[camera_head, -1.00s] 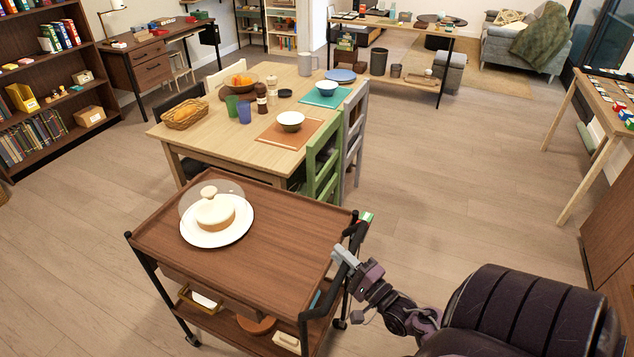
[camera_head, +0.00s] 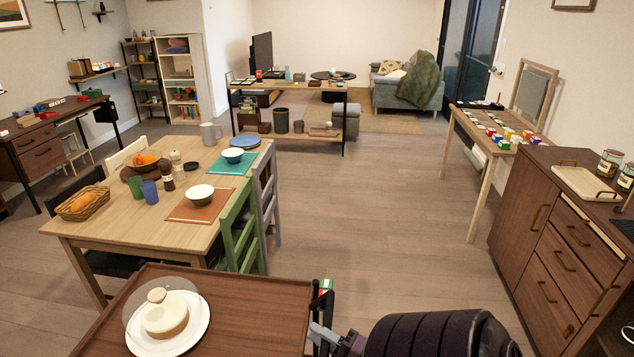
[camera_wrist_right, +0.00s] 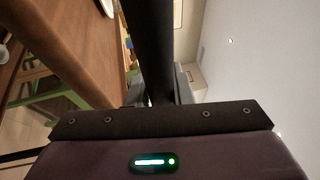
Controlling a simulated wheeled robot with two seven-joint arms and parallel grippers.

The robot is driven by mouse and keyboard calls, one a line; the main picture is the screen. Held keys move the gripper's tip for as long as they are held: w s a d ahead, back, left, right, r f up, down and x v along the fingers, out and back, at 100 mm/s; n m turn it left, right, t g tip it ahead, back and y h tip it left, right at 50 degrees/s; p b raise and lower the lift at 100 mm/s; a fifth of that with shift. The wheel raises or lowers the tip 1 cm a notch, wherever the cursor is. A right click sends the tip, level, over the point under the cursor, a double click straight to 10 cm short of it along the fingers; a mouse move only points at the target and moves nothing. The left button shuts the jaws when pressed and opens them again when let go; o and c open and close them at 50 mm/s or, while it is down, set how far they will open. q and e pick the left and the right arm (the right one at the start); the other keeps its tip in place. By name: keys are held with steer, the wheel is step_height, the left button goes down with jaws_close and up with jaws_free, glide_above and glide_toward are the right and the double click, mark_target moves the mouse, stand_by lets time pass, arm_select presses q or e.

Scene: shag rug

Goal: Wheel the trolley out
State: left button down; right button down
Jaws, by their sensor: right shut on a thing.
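The trolley (camera_head: 255,310) has a brown wooden top and stands at the bottom of the head view, its lower part cut off by the frame edge. A white plate (camera_head: 195,335) with a round beige item under a clear dome sits on its top. My right gripper (camera_head: 322,335) is at the trolley's right end, shut on the dark handle bar. In the right wrist view the dark handle (camera_wrist_right: 153,45) rises from behind the gripper's edge, with the trolley's wooden side (camera_wrist_right: 60,50) to the left. My left gripper is not in view.
The dining table (camera_head: 130,225) and a green chair (camera_head: 238,235) stand just beyond the trolley. A wooden cabinet (camera_head: 545,240) and a side table (camera_head: 480,140) line the right side. Open floor (camera_head: 370,215) lies between, reaching toward the low shelf (camera_head: 290,90) at the back.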

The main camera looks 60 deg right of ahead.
steer(key=c, duration=1.3)
jaws_free()
steer(key=shift+s+f, duration=0.1)
steer(key=shift+s, duration=0.05)
steer(key=shift+s+f, duration=0.15)
steer(key=shift+s, duration=0.2)
steer(key=s+f+b, duration=0.1)
steer(key=s+b, duration=0.1)
steer(key=s, duration=0.4)
steer(key=shift+s, duration=0.4)
